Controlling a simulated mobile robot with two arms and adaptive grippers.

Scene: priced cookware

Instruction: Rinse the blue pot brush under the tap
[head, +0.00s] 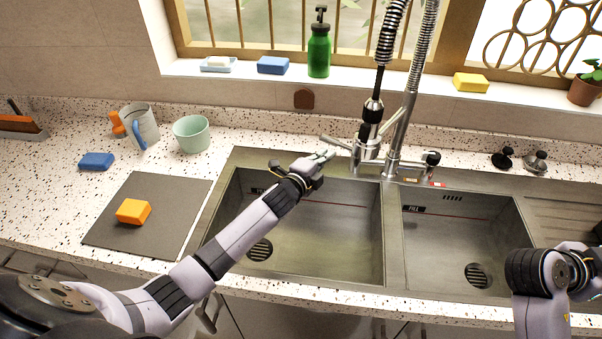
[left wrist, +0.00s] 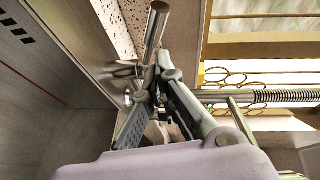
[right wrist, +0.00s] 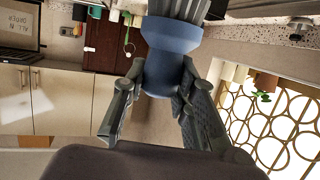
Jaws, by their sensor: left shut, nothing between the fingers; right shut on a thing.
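The blue pot brush (right wrist: 170,52) shows in the right wrist view, with a blue body and dark grey bristles at the top. My right gripper (right wrist: 158,85) is shut on its blue body; the brush is outside the head view. The tap (head: 372,130) has a spring hose and a black spray head above the sink's back edge. No water shows from it. My left gripper (head: 322,158) is shut and empty just below the tap's lever (head: 336,142). In the left wrist view a chrome bar (left wrist: 155,28) stands just beyond the fingertips; contact is unclear.
The double sink has an empty left basin (head: 335,235) and right basin (head: 470,235). An orange sponge (head: 133,211) lies on a grey mat (head: 175,225). A jug (head: 143,125) and green cup (head: 191,134) stand at left. Two dark stoppers (head: 503,158) sit at right.

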